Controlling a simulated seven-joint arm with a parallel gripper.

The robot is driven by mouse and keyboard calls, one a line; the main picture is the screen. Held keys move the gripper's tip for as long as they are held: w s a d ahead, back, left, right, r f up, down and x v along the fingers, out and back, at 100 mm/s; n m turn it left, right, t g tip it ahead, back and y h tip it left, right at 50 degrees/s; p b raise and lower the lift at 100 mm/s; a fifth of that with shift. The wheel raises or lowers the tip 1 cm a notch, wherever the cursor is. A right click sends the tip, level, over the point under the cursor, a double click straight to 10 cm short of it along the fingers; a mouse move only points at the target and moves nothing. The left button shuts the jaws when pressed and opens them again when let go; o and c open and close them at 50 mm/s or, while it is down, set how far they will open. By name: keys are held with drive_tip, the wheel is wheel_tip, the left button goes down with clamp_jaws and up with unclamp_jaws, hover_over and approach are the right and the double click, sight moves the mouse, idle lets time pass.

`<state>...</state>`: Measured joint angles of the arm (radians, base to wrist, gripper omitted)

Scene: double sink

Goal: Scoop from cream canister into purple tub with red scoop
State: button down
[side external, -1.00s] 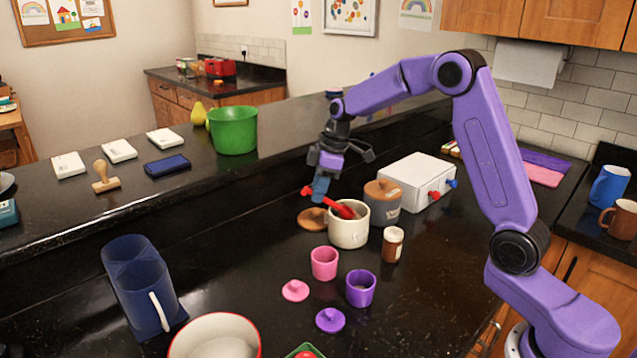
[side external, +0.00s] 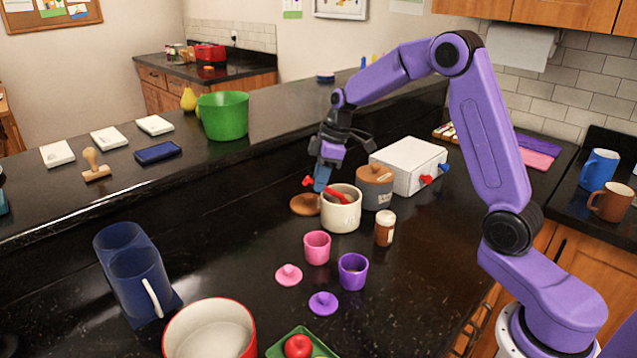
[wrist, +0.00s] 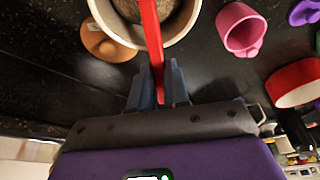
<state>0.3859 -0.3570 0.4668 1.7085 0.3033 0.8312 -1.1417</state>
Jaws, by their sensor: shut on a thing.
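The cream canister (side external: 341,214) stands uncovered on the dark counter. The wrist view shows its pale rim (wrist: 190,22) and a grainy grey-brown filling. My gripper (side external: 322,181) is shut on the handle of the red scoop (side external: 335,194), just above the canister's left rim. The scoop slants over the rim, with its head inside the canister and partly hidden. In the wrist view the red handle (wrist: 152,45) runs between my fingers (wrist: 159,88). The purple tub (side external: 353,273) stands uncovered in front of the canister; its inside looks dark.
A pink tub (side external: 317,247) stands between canister and purple tub. Pink (side external: 289,275) and purple (side external: 323,303) lids lie nearby. A brown lid (side external: 305,204), grey canister (side external: 375,188) and small jar (side external: 385,228) flank the cream canister. A white box (side external: 408,163) stands behind.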

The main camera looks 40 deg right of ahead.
drive_tip(key=shift+w+a+r, duration=0.15)
drive_tip(key=shift+r, duration=4.7)
drive_tip(key=s+a+f+g+h, duration=0.1)
drive_tip(key=s+a+f+h, duration=0.15)
drive_tip(key=s+a, duration=0.5)
drive_tip(key=s+a+f+g+h, duration=0.1)
drive_tip(key=s+a+f+g, duration=0.15)
drive_tip(key=s+a, duration=0.55)
wheel_tip(320, 180, down, 6)
drive_tip(key=w+n+g+y, duration=0.2)
drive_tip(key=n+g+y, duration=0.2)
drive_tip(key=g, duration=0.5)
drive_tip(key=shift+a+y, duration=0.4)
drive_tip(key=shift+y, duration=0.35)
drive_tip(key=shift+g, duration=0.25)
